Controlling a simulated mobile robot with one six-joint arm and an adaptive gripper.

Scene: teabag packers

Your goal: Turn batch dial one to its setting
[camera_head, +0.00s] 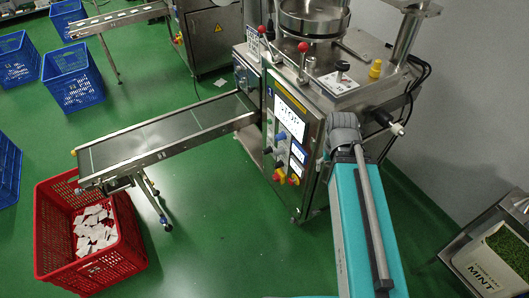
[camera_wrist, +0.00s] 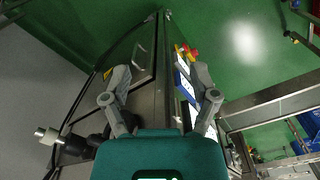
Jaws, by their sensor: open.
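The packing machine (camera_head: 310,125) stands right of centre in the head view. Its front panel carries a screen (camera_head: 290,115), small coloured knobs including a blue one (camera_head: 281,137), and red-and-yellow knobs (camera_head: 278,175) low down. I cannot tell which control is batch dial one. In the wrist view the panel shows nearly edge-on, with red and yellow knobs (camera_wrist: 186,52) beyond the right fingertip. My gripper (camera_wrist: 160,74) is open and empty, its fingers spread above the machine's corner. In the head view my arm crosses in front of the machine's right side, and the fingers cannot be made out.
A conveyor (camera_head: 150,145) runs left from the machine to a red crate (camera_head: 120,268) with white teabags. Blue crates (camera_head: 72,75) stand at left. A white-tipped handle (camera_head: 398,128) juts from the machine's right side. A mint box (camera_head: 490,265) is at lower right. Green floor lies open in front.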

